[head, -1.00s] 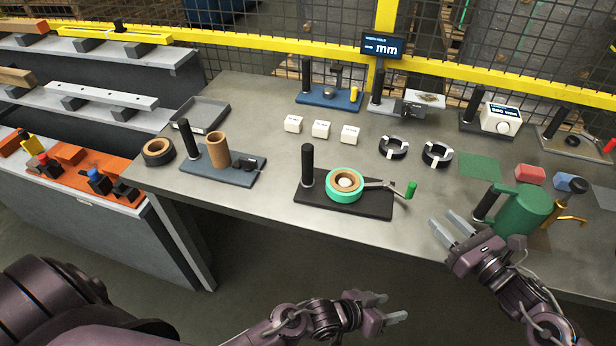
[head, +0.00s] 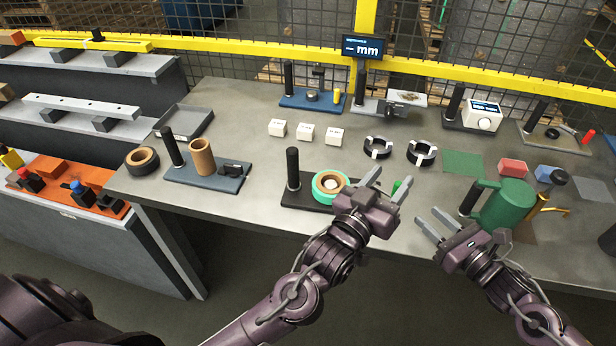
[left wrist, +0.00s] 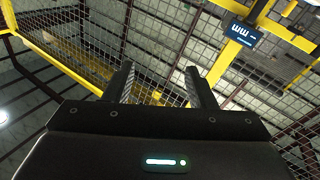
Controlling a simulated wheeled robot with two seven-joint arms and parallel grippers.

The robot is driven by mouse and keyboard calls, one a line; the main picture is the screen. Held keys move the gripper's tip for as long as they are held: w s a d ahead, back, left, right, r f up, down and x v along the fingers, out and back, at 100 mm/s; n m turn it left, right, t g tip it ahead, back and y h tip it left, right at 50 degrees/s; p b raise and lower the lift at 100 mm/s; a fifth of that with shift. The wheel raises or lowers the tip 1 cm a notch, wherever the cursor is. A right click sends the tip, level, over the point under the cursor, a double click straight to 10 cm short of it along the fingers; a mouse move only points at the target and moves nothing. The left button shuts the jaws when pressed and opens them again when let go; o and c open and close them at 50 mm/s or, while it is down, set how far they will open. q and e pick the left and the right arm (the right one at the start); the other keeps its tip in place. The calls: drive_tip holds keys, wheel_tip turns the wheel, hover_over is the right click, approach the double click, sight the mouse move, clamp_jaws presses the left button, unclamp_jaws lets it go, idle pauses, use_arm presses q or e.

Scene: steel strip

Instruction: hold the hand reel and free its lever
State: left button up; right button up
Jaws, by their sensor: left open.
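The hand reel stands near the front edge of the bench, with a black base (head: 300,196), an upright black post (head: 293,168) and a green ring (head: 318,188) around a tan core. Its crank lever is mostly hidden behind my left gripper (head: 394,176); only part of the green handle (head: 397,186) shows between the fingers. My left gripper is open and appears in front of the reel's right side; I cannot tell whether it touches. The left wrist view shows its open fingers (left wrist: 159,66) with nothing between them. My right gripper (head: 427,214) is open and empty, right of the reel.
A green can-like vessel (head: 505,205) with a brass spout stands beside my right gripper. Behind the reel are white blocks (head: 306,132) and black ring clamps (head: 421,152). A blue-grey stand (head: 215,180) with a tan tube is to the left. Bare bench lies between.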

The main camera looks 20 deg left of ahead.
use_arm(q)
drive_tip(key=w+a+f+n+y, duration=0.2)
drive_tip(key=a+f+n+y, duration=0.1)
drive_tip(key=a+y, duration=0.5)
drive_tip(key=n+g+y, duration=0.2)
drive_tip(key=n+y, duration=0.1)
drive_tip(key=y, duration=0.2)
approach(293, 164)
drive_tip(key=x, duration=0.5)
drive_tip(key=shift+w+d+r, duration=0.25)
drive_tip(key=shift+a, duration=0.3)
drive_tip(key=x, duration=0.7)
drive_tip(key=shift+w+a+f, duration=0.15)
drive_tip(key=shift+w+a, duration=0.05)
drive_tip(key=shift+a, duration=0.05)
drive_tip(key=shift+c, duration=0.3)
clamp_jaws()
drive_tip(key=shift+f, duration=0.15)
